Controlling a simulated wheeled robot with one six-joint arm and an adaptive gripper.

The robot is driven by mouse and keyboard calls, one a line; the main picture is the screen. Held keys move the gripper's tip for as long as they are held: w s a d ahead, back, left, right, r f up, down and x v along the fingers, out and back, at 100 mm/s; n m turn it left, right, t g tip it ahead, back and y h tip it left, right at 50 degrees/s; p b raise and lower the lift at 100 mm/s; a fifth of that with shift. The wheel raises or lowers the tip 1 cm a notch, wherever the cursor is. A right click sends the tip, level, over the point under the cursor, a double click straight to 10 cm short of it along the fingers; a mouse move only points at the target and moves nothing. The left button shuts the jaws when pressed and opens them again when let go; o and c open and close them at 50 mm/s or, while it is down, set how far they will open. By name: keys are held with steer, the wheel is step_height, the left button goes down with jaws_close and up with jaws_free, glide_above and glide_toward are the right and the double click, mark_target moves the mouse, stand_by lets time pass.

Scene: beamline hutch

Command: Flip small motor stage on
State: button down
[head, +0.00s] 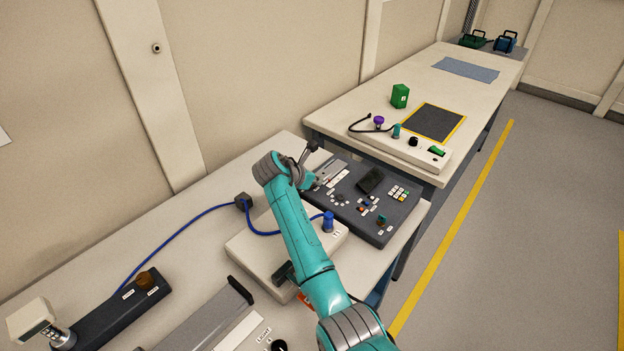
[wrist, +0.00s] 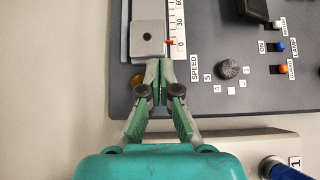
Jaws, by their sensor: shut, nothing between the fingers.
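A dark control panel (head: 345,212) lies on the near bench, and its surface (wrist: 205,105) fills the top of the wrist view. A small grey stage block (wrist: 149,38) with a hole sits on a rail beside a white scale, its red pointer near 0. To the right are a black SPEED knob (wrist: 230,69) and a column with a white switch (wrist: 278,24), a blue switch (wrist: 280,47) and an orange switch (wrist: 283,69). "ON" stands left of the blue one; the small labels are hard to read. My gripper (wrist: 159,66) is shut and empty at the stage's near end, partly covering an amber round part.
A pale box (head: 255,245) with a blue plug (head: 328,222) and cable stands close in front of the panel. A black raised block (head: 370,180) stands on the panel. The far bench holds a green box (head: 400,96) and a dark yellow-edged mat (head: 434,122).

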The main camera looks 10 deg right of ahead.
steer(key=shift+w+d, duration=0.1)
steer(key=shift+d, duration=0.1)
